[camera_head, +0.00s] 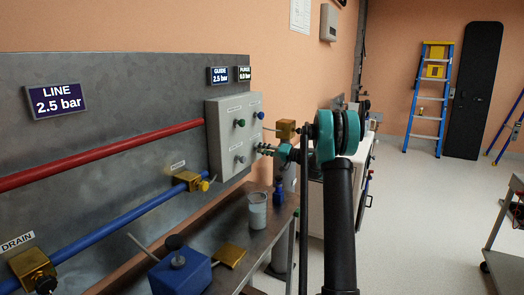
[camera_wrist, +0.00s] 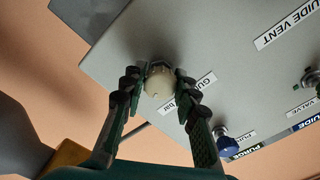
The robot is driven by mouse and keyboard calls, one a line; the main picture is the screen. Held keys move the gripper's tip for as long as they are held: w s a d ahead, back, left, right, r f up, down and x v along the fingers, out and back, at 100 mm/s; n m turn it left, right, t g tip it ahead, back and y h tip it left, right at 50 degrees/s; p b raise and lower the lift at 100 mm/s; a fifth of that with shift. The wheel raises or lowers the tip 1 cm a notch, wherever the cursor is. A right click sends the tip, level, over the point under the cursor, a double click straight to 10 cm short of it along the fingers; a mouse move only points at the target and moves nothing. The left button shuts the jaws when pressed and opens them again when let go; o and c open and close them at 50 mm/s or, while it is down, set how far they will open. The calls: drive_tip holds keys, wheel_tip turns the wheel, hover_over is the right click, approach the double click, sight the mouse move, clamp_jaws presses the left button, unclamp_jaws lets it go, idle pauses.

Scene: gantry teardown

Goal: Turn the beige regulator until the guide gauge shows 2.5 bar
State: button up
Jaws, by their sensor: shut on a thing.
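The beige regulator (camera_wrist: 159,84) is a round knob on the grey panel (camera_wrist: 215,55), seen in the wrist view. My gripper (camera_wrist: 159,91) has its two fingers closed on either side of this knob. In the head view my gripper (camera_head: 263,149) is at the right side of the panel (camera_head: 222,143), and the beige knob is hidden there. The guide gauge (camera_head: 220,75) is a small dark display reading 2.5 bar.
The purge display (camera_head: 244,73) reads 0.0 bar; the line display (camera_head: 56,100) reads 2.5 bar. Green (camera_head: 239,123) and blue (camera_head: 261,115) knobs are on the panel. A cup (camera_head: 257,211) and blue block (camera_head: 179,274) stand on the bench.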

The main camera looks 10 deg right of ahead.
drive_tip(key=o, duration=1.2)
drive_tip(key=shift+c, duration=0.2)
drive_tip(key=v, duration=1.2)
